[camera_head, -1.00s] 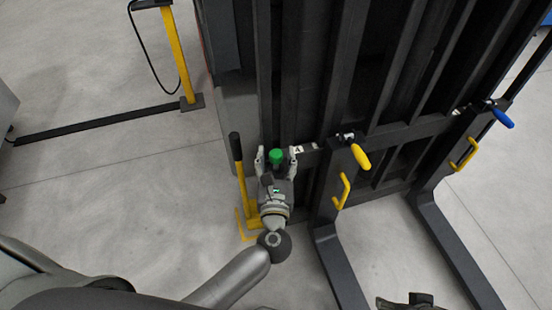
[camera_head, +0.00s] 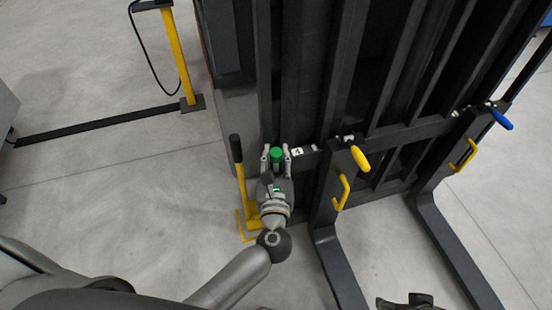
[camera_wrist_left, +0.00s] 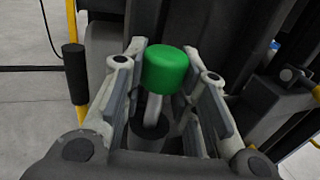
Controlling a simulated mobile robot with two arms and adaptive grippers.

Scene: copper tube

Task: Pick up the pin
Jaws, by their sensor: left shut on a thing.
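The pin has a bright green cylindrical cap (camera_head: 277,153) and stands at the front of the dark forklift frame in the head view. My left gripper (camera_head: 276,156) reaches it from below in the picture, with one finger on each side. In the left wrist view the green cap (camera_wrist_left: 166,69) sits between the fingertips of the left gripper (camera_wrist_left: 167,75), above a pale shaft (camera_wrist_left: 152,108) and a dark round base. The left gripper is shut on the pin. Part of my right gripper (camera_head: 408,302) shows at the bottom edge; its fingers are not clear.
A yellow handle (camera_head: 361,157) and a blue handle (camera_head: 502,119) stick out from the dark carriage (camera_head: 404,134). Two forks (camera_head: 338,265) extend toward me. A yellow lever with a black grip (camera_head: 236,149) stands close left of my left gripper. Open floor lies farther left.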

